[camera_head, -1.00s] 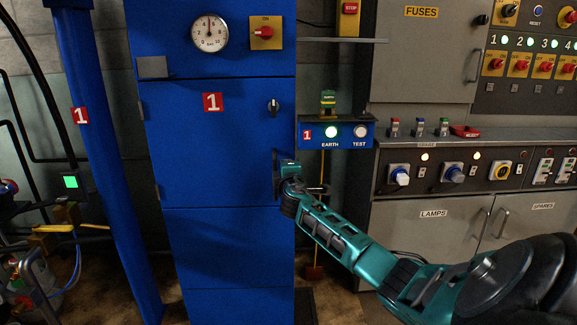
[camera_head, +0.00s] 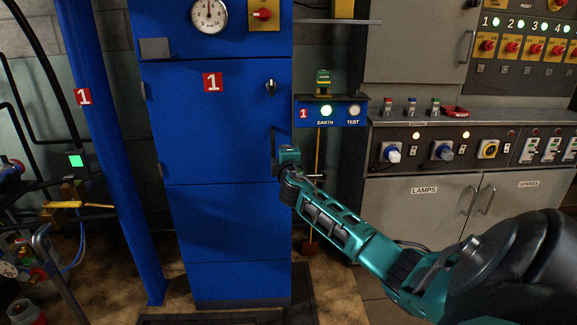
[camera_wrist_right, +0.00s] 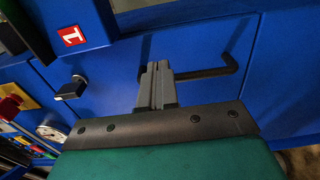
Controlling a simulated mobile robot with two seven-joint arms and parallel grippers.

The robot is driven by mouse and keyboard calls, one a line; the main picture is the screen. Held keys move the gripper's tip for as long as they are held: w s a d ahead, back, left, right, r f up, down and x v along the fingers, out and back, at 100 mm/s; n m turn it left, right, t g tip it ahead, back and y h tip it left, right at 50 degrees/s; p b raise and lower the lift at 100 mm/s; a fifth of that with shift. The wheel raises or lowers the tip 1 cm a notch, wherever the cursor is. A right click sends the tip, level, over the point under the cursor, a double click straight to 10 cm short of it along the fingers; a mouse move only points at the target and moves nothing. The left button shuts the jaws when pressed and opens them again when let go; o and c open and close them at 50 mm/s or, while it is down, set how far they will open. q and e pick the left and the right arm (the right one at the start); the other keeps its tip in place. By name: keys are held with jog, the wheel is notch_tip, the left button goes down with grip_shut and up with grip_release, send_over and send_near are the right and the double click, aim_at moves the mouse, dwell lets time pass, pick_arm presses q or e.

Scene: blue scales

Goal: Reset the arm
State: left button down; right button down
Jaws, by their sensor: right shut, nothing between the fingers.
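My right arm comes in from the right in the head view. Its gripper (camera_head: 281,158) is at the right side of the blue cabinet (camera_head: 225,225), by the dark door handle (camera_head: 273,143). In the right wrist view the gripper's grey fingers (camera_wrist_right: 155,84) are together and hold nothing. The black bent handle (camera_wrist_right: 205,74) shows right beside the fingertips there. I cannot tell whether they touch. My left gripper is not in view.
A blue post (camera_head: 108,150) stands left of the cabinet. The EARTH/TEST box (camera_head: 340,114) is close to the right of my gripper. The grey switch console (camera_head: 460,150) stands further right. Pipes and a gas bottle are at the lower left.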

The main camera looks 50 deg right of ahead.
pick_arm(q)
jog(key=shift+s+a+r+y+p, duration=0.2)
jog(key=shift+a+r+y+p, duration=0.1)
jog(key=shift+p, duration=0.55)
pick_arm(e)
jog(key=v, duration=0.7)
jog(key=shift+s+a, duration=0.25)
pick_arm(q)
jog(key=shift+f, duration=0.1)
pick_arm(e)
jog(key=shift+f, duration=0.15)
